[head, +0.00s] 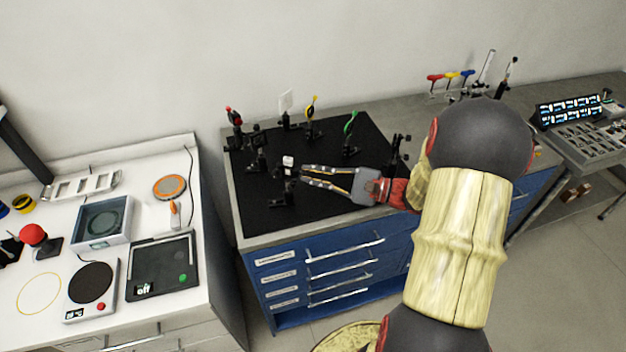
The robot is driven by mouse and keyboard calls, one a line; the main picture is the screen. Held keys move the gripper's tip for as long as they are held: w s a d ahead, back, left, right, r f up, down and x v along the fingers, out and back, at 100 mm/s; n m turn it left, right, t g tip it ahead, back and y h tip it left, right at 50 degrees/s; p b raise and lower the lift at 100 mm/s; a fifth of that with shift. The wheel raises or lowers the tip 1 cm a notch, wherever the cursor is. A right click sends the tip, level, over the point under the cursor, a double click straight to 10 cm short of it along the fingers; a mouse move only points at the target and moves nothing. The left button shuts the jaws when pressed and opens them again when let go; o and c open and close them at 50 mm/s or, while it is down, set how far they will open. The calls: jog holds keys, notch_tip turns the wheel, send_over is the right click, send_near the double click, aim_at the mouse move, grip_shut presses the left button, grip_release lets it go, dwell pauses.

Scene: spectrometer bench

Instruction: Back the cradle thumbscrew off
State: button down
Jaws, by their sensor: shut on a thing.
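My gripper (303,175) reaches in from the right, low over the black breadboard (330,135). Its fingertips are at the right side of a small black holder (288,172), which carries a white cube (288,160) on top; this looks like the cradle. The fingers are shut on a small part there, which seems to be the cradle thumbscrew. The thumbscrew itself is too small and too hidden by the fingertips to make out, and I cannot tell how far it is turned.
Black post mounts stand close by, one in front (283,194) and one behind left (257,160). Mounts with red (234,116), yellow (312,108) and green (350,126) parts stand farther back. A white bench (200,270) with instruments is at left.

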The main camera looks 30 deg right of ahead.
jog(key=shift+f+n+b, duration=0.2)
jog(key=shift+n+b, duration=7.2)
jog(key=shift+n, duration=3)
jog(key=c, duration=1.8)
grip_release()
